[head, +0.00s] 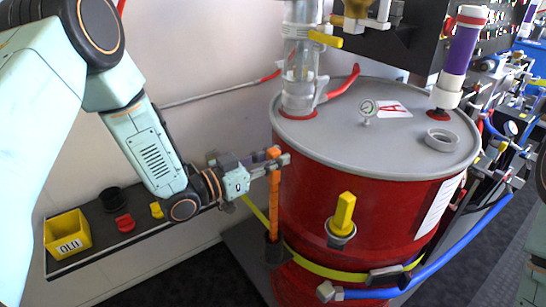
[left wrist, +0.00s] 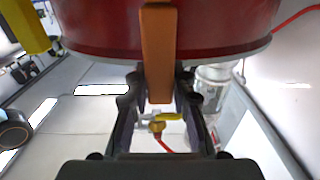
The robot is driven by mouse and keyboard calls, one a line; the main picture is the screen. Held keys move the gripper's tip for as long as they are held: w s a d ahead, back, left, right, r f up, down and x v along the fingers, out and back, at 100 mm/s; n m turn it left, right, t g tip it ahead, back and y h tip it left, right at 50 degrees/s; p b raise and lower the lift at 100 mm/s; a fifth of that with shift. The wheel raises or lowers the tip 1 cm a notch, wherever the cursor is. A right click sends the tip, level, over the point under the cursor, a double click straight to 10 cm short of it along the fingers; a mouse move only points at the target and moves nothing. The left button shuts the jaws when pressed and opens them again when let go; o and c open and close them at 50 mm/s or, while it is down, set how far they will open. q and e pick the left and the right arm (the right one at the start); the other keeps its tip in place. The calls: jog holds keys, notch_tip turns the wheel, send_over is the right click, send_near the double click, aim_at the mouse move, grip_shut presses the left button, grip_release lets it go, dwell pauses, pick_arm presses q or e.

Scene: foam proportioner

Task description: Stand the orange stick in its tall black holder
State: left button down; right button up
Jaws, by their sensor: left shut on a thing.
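The orange stick (head: 274,204) stands upright in front of the left side of the red drum. My left gripper (head: 277,161) is shut on it near its top end. The stick also shows in the left wrist view (left wrist: 159,50), between the two fingers (left wrist: 159,88). The black holder (head: 274,252) is at the drum's lower left, directly below the stick. The stick's lower end meets the holder's top in the head view; I cannot tell how far inside it is. My right gripper is not in view.
The red drum (head: 350,205) has a grey lid and a yellow handle (head: 344,212) on its front. A yellow strap and a blue hose (head: 440,262) run around it. A wall shelf (head: 140,231) at left holds a yellow bin (head: 67,234) and small red and yellow parts.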

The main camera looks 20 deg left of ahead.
pick_arm(q)
jog(key=c, duration=1.1)
grip_release()
jog(key=shift+w, duration=0.1)
jog(key=shift+v, duration=6.05)
